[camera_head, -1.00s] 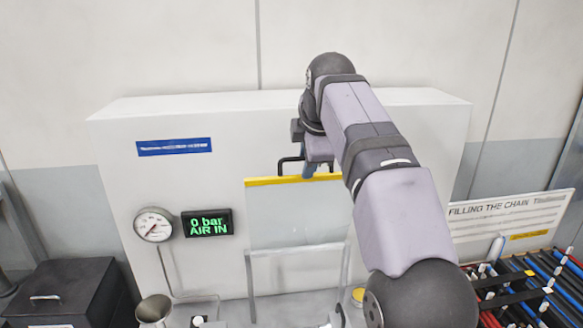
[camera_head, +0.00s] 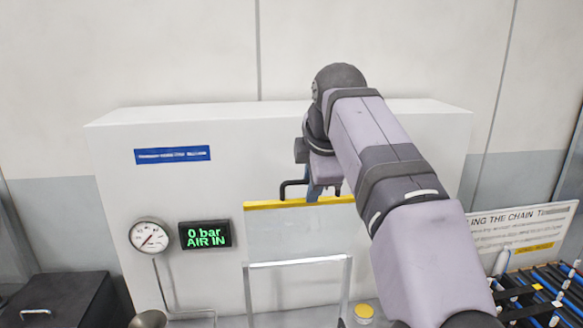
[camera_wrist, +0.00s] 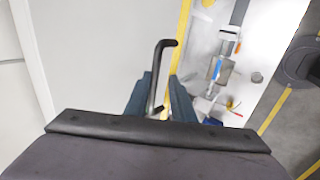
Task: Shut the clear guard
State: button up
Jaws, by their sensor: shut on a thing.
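The clear guard (camera_head: 310,228) is a see-through pane with a yellow top edge in front of the white machine, in the head view. Its black handle (camera_head: 291,190) sits at the yellow edge. My gripper (camera_head: 319,190) is at this handle, its dark blue fingers partly hidden by my arm. In the wrist view my gripper (camera_wrist: 160,95) is shut on the black handle (camera_wrist: 160,68), which passes between the fingers. A metal frame (camera_head: 297,263) stands below the yellow edge, and the pane's lower part overlaps it in view.
A pressure gauge (camera_head: 149,237) and a green "0 bar AIR IN" display (camera_head: 205,235) are on the machine's left. A black box (camera_head: 60,300) stands lower left. A sign (camera_head: 525,235) and a rack of coloured rods (camera_head: 545,290) stand right. A yellow-topped item (camera_head: 364,311) sits near the frame.

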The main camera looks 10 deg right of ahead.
jog(key=shift+s+f+b, duration=1.25)
jog(key=shift+s+b, duration=0.15)
jog(key=shift+b, duration=0.3)
jog(key=shift+c, duration=0.3)
jog(key=shift+s+f+b, duration=0.45)
jog(key=shift+s+b, duration=0.35)
jog(key=shift+s, duration=0.05)
grip_shut()
jog(key=shift+s+f+b, duration=0.1)
jog(key=shift+s+b, duration=0.35)
jog(key=shift+s, duration=0.1)
